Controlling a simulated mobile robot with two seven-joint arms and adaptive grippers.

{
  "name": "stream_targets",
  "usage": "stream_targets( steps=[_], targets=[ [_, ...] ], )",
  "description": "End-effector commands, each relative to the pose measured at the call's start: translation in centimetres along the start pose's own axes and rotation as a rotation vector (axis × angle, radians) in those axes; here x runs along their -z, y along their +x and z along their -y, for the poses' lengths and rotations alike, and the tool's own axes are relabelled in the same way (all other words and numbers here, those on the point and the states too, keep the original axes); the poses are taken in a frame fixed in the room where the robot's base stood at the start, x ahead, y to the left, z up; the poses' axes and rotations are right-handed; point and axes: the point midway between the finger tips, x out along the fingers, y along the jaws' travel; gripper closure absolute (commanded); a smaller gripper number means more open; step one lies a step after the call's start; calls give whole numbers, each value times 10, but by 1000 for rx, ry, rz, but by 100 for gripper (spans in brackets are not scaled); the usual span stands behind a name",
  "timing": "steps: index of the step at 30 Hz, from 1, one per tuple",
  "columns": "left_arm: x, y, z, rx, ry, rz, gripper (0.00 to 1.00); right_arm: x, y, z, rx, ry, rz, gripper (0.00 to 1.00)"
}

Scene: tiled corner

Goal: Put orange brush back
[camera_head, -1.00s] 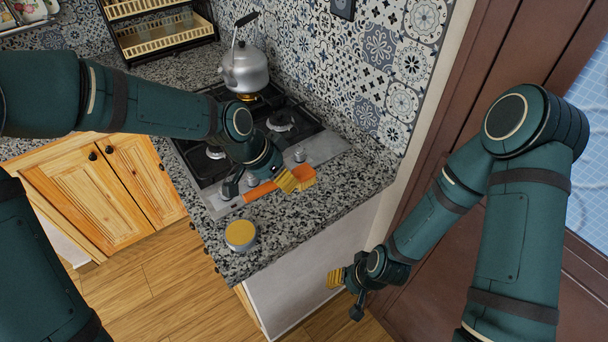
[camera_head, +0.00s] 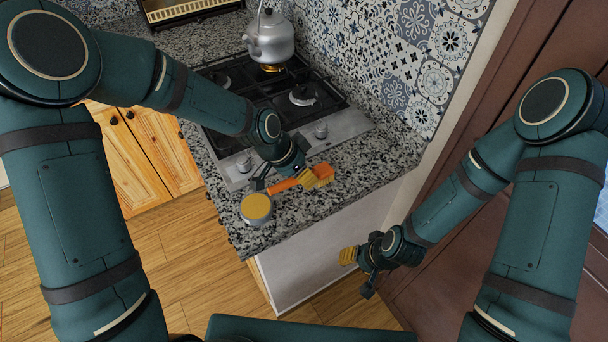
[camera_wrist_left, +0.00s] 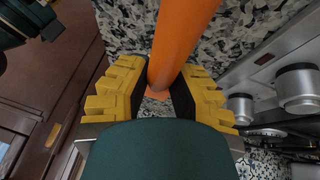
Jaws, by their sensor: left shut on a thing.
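The orange brush has a long orange handle (camera_head: 283,186), which lies over the front corner of the speckled counter in the head view. My left gripper (camera_head: 309,180) is shut on it. In the left wrist view, the orange handle (camera_wrist_left: 181,45) runs between the yellow-padded fingers of my left gripper (camera_wrist_left: 158,92). I cannot tell whether the brush touches the counter. My right gripper (camera_head: 350,258) is low beside the counter's end, away from the brush, and its jaw opening is unclear.
A round tin with a yellow top (camera_head: 257,207) stands near the counter's front edge, close to the handle's end. A gas hob (camera_head: 232,165) with a grey kettle (camera_head: 270,40) lies behind. A bare strip of speckled counter (camera_head: 375,160) is to the right.

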Motion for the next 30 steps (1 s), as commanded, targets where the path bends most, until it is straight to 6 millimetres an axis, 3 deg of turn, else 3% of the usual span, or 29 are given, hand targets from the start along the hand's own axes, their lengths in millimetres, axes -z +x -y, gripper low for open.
stream_targets(
  steps=[10, 11, 12, 23, 30],
  targets=[
    [-1, 3, 1, 2, 1, -2, 100, -1, 3, -1, 0, -1, 2, 53],
    [-1, 3, 1, 1, 1, -1, 66, -1, 2, -1, 0, -1, 2, 53],
    [-1, 2, 1, 1, 1, -1, 55, -1, 2, -1, 0, -1, 2, 53],
    [0, 0, 0, 1, 1, -1, 55, 0, 0, 0, 0, 0, 1, 53],
    [1, -34, 1, 6, -1, -5, 55, 2, -5, 2, 0, 1, -4, 53]
  ],
)
